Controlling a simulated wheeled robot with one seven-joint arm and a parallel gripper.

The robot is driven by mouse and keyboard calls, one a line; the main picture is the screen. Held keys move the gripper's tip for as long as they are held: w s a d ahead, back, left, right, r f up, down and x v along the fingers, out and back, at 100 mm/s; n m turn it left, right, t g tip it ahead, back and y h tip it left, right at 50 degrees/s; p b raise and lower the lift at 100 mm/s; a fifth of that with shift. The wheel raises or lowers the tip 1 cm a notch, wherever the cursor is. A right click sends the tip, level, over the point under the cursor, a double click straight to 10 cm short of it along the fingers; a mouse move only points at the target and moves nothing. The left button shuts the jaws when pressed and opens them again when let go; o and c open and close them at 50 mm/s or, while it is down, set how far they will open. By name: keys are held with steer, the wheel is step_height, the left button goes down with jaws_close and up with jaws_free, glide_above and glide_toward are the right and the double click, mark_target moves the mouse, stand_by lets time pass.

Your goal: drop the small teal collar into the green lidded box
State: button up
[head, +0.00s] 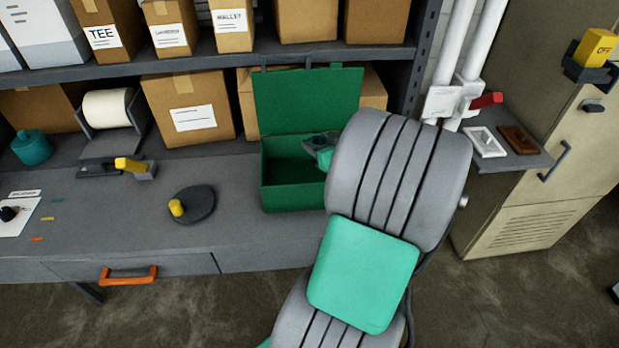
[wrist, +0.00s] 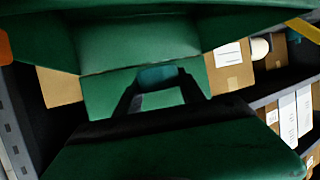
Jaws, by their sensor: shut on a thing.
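The green box (head: 293,196) stands on the workbench with its lid (head: 307,100) raised and leaning back, so its opening is uncovered. My gripper (head: 322,145) is at the right side of the opening, partly hidden by my arm. In the wrist view my gripper (wrist: 160,80) has its two dark fingers closed on the small teal collar (wrist: 158,74). Green surfaces of the box (wrist: 140,48) fill much of that view around and beyond the fingers. The collar cannot be told apart clearly in the head view. Its exact height relative to the rim is unclear.
A dark round disc (head: 192,205) with a yellow knob lies left of the box. A teal container (head: 32,147) and a white roll (head: 107,109) stand farther left. Cardboard boxes (head: 187,108) and a shelf edge (head: 215,63) are behind. White pipes (head: 466,75) rise at right.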

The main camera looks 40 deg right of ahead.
step_height(320, 180, down, 3)
steer(key=shift+r+b, duration=0.1)
steer(key=shift+b, duration=0.3)
steer(key=o, duration=1.4)
steer(key=b+v, duration=0.1)
steer(key=v, duration=0.7)
steer(key=shift+b, duration=0.4)
